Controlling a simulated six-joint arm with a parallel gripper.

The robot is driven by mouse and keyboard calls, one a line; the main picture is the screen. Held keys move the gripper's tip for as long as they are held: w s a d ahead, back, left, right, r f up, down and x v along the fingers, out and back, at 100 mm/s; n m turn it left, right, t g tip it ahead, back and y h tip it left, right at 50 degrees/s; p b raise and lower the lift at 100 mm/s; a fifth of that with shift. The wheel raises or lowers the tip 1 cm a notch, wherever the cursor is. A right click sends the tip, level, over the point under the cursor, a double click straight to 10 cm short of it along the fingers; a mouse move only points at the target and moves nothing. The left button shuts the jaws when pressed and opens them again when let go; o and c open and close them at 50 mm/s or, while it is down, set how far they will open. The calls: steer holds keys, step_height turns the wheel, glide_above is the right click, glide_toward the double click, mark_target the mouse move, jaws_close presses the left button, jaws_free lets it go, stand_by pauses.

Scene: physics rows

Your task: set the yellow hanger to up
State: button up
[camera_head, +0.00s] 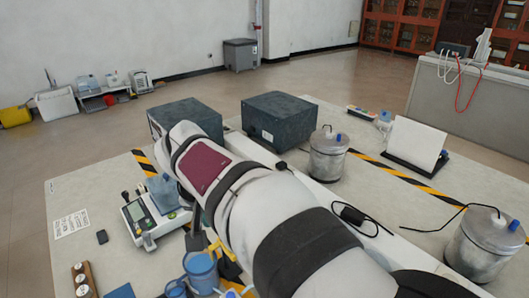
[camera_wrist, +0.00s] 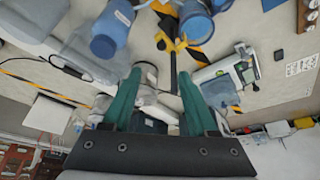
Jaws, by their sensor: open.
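A yellow hanger (camera_head: 217,248) shows in the head view beside my arm, partly hidden by it and close to blue containers. In the wrist view the yellow hanger (camera_wrist: 180,46) is at the top centre, around a dark post (camera_wrist: 173,70). My gripper (camera_wrist: 160,75) shows in the wrist view with its two green fingers spread apart and nothing held between them. The hanger appears beyond the fingertips, apart from them. In the head view my arm hides the gripper. I cannot tell the hanger's exact tilt.
Blue containers (camera_head: 201,270) stand close to the hanger; one (camera_wrist: 110,30) shows left of it in the wrist view. A white-green instrument (camera_head: 150,218) is at the left. Metal pots (camera_head: 328,155) and dark boxes (camera_head: 281,120) stand behind my arm.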

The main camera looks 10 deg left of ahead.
steer(key=x, duration=1.5)
steer(key=shift+w+a+f, duration=0.2)
steer(key=shift+w+f, duration=0.1)
jaws_close()
stand_by(0.5)
